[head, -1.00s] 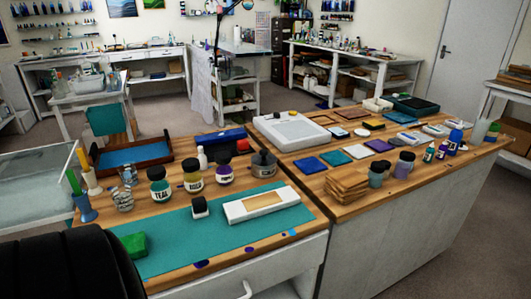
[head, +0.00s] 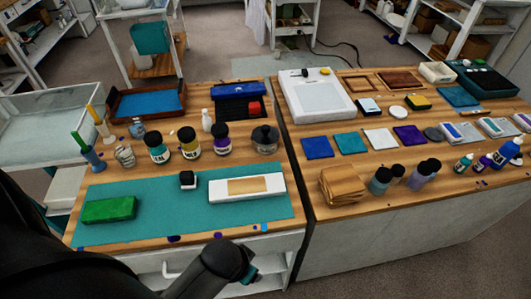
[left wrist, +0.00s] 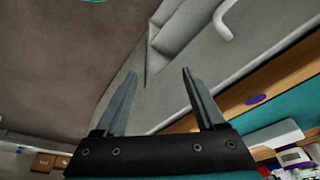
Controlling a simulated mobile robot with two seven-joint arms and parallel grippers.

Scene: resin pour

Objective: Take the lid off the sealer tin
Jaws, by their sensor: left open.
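A dark grey round container (head: 265,139) with a dark top stands at the back right of the left bench, right of the labelled jars. It looks like the sealer tin, but I cannot read a label. Its top appears to be on. My left gripper (left wrist: 160,73) is open and empty in the left wrist view, in front of the bench's drawer front. In the head view its wrist shows at the bottom, below the bench's front edge and well away from the container; its fingers are not clear there. My right gripper is not in view.
A teal jar (head: 157,147), a yellow-labelled jar (head: 189,143) and a purple jar (head: 221,139) stand left of the container.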

